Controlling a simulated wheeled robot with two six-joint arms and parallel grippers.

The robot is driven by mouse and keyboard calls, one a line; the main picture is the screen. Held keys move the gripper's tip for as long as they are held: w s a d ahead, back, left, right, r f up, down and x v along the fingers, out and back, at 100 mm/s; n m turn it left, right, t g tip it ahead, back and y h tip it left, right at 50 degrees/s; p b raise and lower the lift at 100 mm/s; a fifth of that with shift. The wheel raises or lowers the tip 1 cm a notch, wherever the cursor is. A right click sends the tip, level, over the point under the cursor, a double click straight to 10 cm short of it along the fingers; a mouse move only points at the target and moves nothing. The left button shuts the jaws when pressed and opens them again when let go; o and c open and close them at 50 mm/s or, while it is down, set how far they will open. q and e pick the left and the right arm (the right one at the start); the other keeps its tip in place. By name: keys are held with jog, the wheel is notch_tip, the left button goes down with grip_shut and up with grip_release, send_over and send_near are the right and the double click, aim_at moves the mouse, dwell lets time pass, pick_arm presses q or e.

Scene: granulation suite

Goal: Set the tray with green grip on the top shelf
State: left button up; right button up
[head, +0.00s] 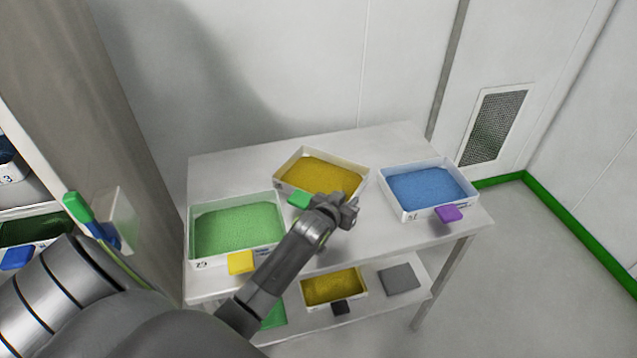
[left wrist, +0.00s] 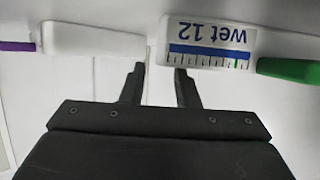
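The tray with green grip (head: 345,163) is white, filled with yellow granules, and sits at the back middle of the table top. Its green grip (head: 299,200) faces front, partly beside my arm. In the left wrist view its white front with an upside-down "wet 12" label (left wrist: 208,42) and the green grip (left wrist: 288,70) show at upper right. My left gripper (head: 347,207) is at the tray's front right corner, to the right of the grip. Its two fingers (left wrist: 160,72) are apart with nothing between them. My right gripper is not in view.
A green-filled tray with yellow grip (head: 240,262) stands left, a blue-filled tray with purple grip (head: 448,213) right. The table's lower shelf holds a yellow-filled tray with black grip (head: 340,307) and a grey square (head: 400,279). A shelf unit (head: 20,190) with trays stands far left.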

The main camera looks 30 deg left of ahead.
pick_arm(q)
jog(key=shift+x, duration=2)
jog(key=shift+d+r, duration=0.1)
jog(key=shift+d, duration=0.1)
grip_shut()
